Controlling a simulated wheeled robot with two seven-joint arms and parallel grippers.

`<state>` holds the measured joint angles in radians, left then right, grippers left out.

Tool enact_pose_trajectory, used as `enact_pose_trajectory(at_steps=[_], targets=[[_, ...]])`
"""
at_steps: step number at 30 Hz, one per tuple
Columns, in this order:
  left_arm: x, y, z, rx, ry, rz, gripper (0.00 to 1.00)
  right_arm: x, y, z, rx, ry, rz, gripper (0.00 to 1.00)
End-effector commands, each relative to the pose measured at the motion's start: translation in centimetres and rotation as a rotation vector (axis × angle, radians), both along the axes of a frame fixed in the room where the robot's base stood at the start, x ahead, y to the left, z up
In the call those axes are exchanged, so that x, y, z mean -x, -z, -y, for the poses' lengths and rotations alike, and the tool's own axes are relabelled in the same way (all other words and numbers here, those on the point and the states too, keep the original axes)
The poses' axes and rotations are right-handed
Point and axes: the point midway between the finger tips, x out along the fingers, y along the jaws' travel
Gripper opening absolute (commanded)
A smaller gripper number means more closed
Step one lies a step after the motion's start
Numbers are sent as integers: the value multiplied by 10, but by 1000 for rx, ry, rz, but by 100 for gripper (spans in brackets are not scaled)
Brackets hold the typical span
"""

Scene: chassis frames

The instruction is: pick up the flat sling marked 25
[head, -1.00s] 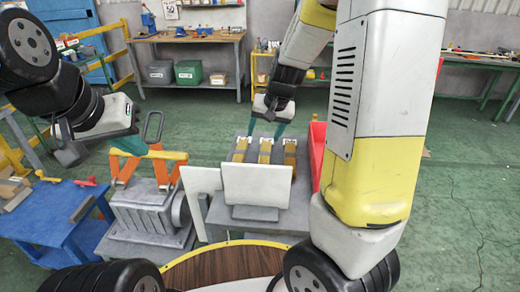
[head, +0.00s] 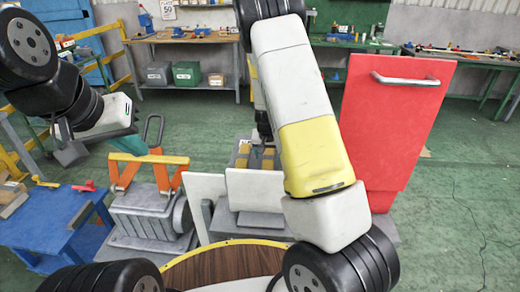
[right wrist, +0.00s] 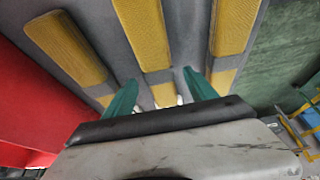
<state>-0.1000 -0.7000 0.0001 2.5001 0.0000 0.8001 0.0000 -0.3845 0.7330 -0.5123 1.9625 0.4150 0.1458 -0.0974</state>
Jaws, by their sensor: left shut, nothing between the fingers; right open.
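Three yellow flat slings lie side by side on a grey stand (head: 245,218). In the right wrist view they are the left sling (right wrist: 65,45), the middle sling (right wrist: 143,35) and the right sling (right wrist: 234,25). I cannot read any number on them. My right gripper (right wrist: 160,82) is open and empty, its teal fingers on either side of the middle sling, close over its near end. Whether they touch the stand is unclear. In the head view my right arm hides part of the slings. My left gripper (head: 127,146) is shut and empty at the left, near an orange frame (head: 150,160).
A red panel with a handle (head: 390,125) stands right of the stand. White panels (head: 255,190) stand at its front. A grey machine block (head: 145,212) and blue table (head: 55,218) are left. A workbench (head: 185,38) with bins is behind. Green floor is open at right.

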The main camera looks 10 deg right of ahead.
Motion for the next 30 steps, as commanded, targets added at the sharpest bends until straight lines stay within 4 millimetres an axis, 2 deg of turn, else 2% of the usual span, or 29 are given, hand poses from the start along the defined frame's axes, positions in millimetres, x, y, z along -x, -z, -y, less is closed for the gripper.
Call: enact_pose_trajectory(at_steps=[3, 10, 11, 20, 21, 30], targets=[[0, 0, 0, 0, 0, 0, 0, -4, 9, 1, -1, 1, -1, 65], [0, 0, 0, 0, 0, 0, 0, -4, 9, 1, -1, 0, 0, 65], [0, 0, 0, 0, 0, 0, 0, -4, 9, 1, -1, 0, 0, 62], [0, 0, 0, 0, 0, 0, 0, -4, 9, 1, -1, 0, 0, 3], [0, 0, 0, 0, 0, 0, 0, -4, 9, 1, -1, 0, 0, 0], [0, 0, 0, 0, 0, 0, 0, -5, 8, 1, -1, -1, 2, 0]])
